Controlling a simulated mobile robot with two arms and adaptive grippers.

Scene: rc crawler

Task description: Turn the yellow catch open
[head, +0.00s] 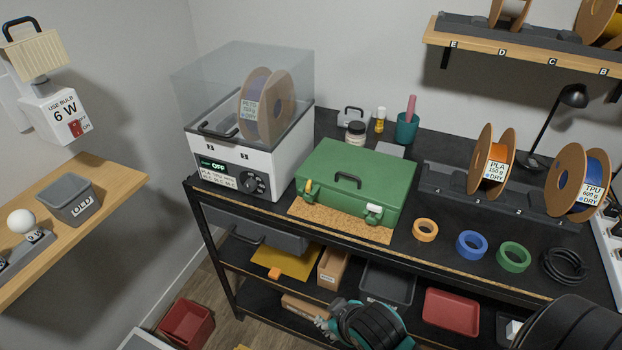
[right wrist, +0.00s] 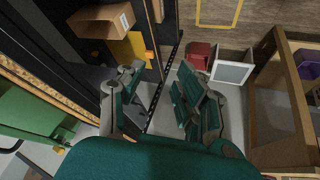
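The green case (head: 352,172) lies closed on a cork mat (head: 342,222) on the black workbench, its dark handle on top. The yellow catch (head: 308,188) is on the left of its front face; it looks upright, but its exact setting is too small to tell. A whitish catch (head: 373,213) is on the front's right. My right gripper (head: 324,322) is low, in front of the bench and below the case, apart from both catches. In the right wrist view its teal fingers (right wrist: 162,75) are spread and empty; part of the green case (right wrist: 28,122) shows at left. My left gripper is not in view.
A white dryer (head: 235,160) with a clear cover stands left of the case. Tape rolls (head: 425,230) and a spool rack (head: 450,190) are to its right. A jar (head: 356,133) and teal cup (head: 407,128) stand behind. Lower shelves hold trays (head: 388,287).

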